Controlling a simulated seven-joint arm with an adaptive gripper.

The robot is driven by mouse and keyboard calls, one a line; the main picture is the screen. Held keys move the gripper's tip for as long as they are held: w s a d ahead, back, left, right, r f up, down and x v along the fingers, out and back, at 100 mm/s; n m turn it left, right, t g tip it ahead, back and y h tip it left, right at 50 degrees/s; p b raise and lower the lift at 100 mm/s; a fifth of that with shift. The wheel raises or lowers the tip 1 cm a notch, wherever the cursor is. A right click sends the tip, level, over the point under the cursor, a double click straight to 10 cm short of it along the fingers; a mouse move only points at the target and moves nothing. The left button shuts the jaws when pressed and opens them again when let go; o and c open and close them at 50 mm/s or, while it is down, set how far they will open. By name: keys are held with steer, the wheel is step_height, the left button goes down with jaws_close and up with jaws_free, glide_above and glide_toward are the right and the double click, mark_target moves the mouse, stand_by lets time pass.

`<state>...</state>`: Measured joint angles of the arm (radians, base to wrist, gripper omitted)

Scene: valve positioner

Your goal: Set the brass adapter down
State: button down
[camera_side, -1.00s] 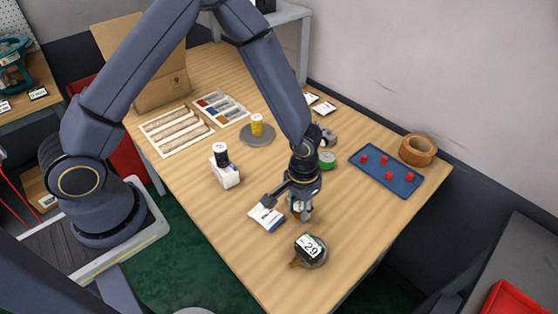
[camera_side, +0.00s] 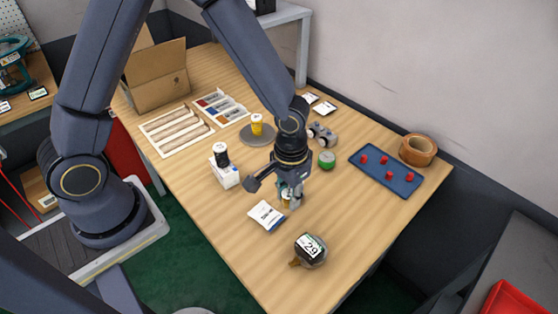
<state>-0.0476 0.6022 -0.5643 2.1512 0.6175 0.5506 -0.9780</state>
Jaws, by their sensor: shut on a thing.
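My gripper (camera_side: 290,198) is over the middle of the wooden table, pointing down. It is shut on the brass adapter (camera_side: 285,198), of which only a small yellowish part shows between the fingers. I cannot tell whether the adapter touches the table or hangs just above it. A white labelled packet (camera_side: 266,215) lies just left of and in front of the gripper.
A round gauge (camera_side: 311,249) marked 29 lies in front. A grey disc (camera_side: 252,139) with a yellow cylinder (camera_side: 256,122) stands behind. The table's front right is clear.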

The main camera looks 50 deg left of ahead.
steer(key=s+a+r, duration=0.3)
steer(key=s+r, duration=0.3)
steer(key=s, duration=0.4)
step_height(320, 180, up, 5)
steer(key=n, duration=0.9)
glide_above(187, 163)
step_height(187, 163, down, 18)
steer(key=shift+r, duration=0.25)
steer(key=shift+f, duration=0.15)
steer(key=c, duration=0.9)
jaws_free()
